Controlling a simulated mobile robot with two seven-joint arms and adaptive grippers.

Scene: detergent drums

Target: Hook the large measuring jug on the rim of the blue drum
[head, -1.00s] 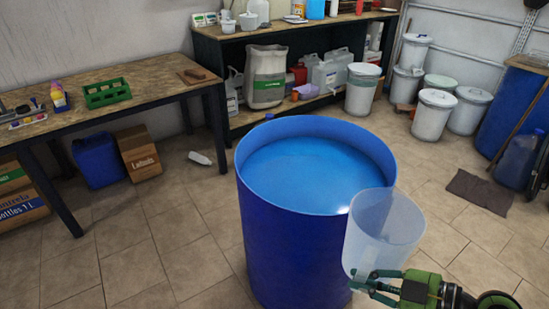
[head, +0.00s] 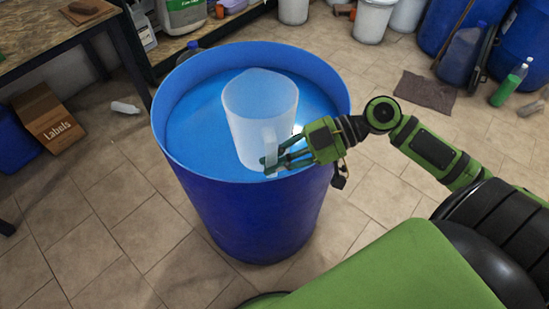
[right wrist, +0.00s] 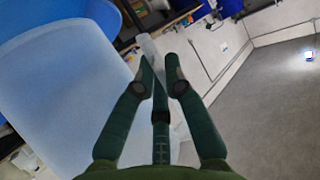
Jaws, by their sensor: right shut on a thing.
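The large measuring jug (head: 258,112) is translucent, whitish and upright. In the head view it shows within the opening of the blue drum (head: 240,215), over the blue contents; its height above them is hard to tell. My right gripper (head: 270,163) is shut on the jug's handle (head: 269,145) near the drum's near rim. In the right wrist view, the jug (right wrist: 60,100) fills the left side and the fingers (right wrist: 160,85) close around the pale handle. The jug is not visibly hooked on the rim. My left gripper is out of view.
A workbench (head: 40,35) stands at the upper left, with a Labels box (head: 47,118) beside it. White buckets (head: 372,20) and other blue drums (head: 520,40) stand at the back. A dark mat (head: 425,91) lies on the open tiled floor.

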